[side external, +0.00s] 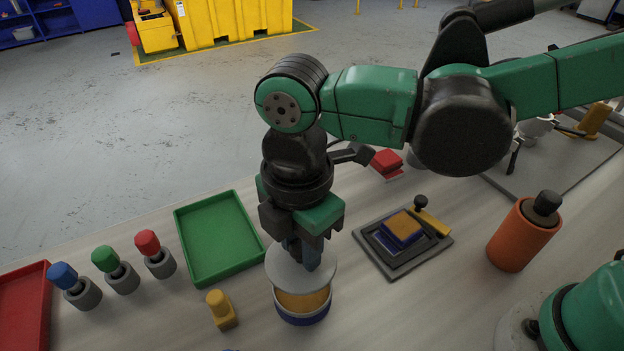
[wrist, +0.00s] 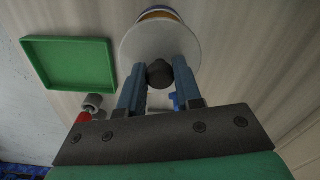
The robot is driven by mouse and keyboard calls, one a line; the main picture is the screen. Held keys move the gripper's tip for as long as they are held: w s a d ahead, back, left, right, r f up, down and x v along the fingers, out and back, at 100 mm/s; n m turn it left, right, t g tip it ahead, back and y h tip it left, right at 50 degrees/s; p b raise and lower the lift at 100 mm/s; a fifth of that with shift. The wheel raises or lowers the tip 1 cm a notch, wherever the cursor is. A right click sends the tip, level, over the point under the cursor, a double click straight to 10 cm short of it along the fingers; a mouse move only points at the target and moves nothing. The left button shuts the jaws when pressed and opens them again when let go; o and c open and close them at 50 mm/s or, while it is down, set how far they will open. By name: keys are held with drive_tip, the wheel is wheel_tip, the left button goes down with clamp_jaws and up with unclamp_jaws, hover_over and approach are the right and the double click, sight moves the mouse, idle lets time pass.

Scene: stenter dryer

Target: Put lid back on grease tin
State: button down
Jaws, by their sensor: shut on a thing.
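My gripper (side external: 302,254) points down and is shut on the dark knob (wrist: 160,74) of a pale grey round lid. The lid (side external: 285,266) sits over the grease tin (side external: 302,307), a round blue tin with yellow-orange grease or banding showing below the lid. In the side view the lid looks a little above the tin and shifted toward its back left, so part of the tin's inside shows. In the wrist view the lid (wrist: 135,45) covers most of the tin (wrist: 160,14), whose rim shows at the top. Whether lid and tin touch, I cannot tell.
A green tray (side external: 218,237) lies left of the tin. A small yellow object (side external: 221,309) stands close to its left. A dark fixture plate (side external: 385,265) with a yellow and blue block is to the right. An orange cylinder (side external: 522,238) stands farther right. Several capped posts (side external: 122,275) stand left.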

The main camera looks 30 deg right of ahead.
sight(302, 270)
drive_tip(key=shift+f, duration=2.55)
drive_tip(key=shift+f, duration=0.2)
drive_tip(key=shift+c, duration=0.2)
unclamp_jaws()
idle(0.3)
drive_tip(key=shift+r, duration=3.55)
drive_tip(key=shift+c, duration=0.2)
